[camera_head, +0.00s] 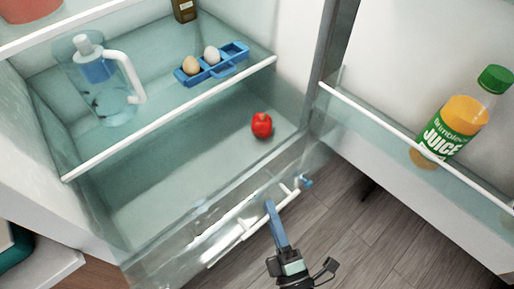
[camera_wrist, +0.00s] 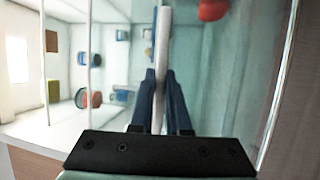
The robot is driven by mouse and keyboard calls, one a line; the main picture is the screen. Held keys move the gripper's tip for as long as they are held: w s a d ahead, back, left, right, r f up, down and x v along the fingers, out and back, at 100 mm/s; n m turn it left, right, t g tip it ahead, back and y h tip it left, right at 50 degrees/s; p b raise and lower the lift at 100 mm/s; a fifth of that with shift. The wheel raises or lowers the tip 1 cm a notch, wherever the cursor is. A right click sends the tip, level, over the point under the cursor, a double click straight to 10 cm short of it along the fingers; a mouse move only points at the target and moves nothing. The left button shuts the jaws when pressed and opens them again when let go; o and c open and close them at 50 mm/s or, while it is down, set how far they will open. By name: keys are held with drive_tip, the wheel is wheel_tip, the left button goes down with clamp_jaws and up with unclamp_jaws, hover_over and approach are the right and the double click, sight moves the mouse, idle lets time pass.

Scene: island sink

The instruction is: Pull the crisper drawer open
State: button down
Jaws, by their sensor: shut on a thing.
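The clear crisper drawer (camera_head: 150,208) is at the bottom of the open fridge. Its front panel stands out forward of the white-edged shelf above, so the drawer is at least partly open. A red fruit or vegetable (camera_head: 262,125) lies inside it and shows as a red shape in the wrist view (camera_wrist: 212,9). The white bar handle (camera_head: 248,229) runs along the drawer front. My gripper (camera_head: 270,207) is shut on the handle, and in the wrist view the blue fingers (camera_wrist: 160,95) sit on either side of the white bar (camera_wrist: 162,45).
The shelf above (camera_head: 165,125) holds a clear pitcher (camera_head: 104,85) and a blue egg tray (camera_head: 225,67) with two eggs. The open fridge door on the right carries a juice bottle (camera_head: 455,130). Wooden floor (camera_head: 350,235) lies clear between drawer and door.

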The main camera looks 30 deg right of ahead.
drive_tip(key=shift+s+d, duration=0.15)
drive_tip(key=shift+s, duration=0.65)
drive_tip(key=c, duration=1.2)
unclamp_jaws()
drive_tip(key=shift+o, duration=0.2)
drive_tip(key=b+v, duration=0.2)
drive_tip(key=v, duration=1.1)
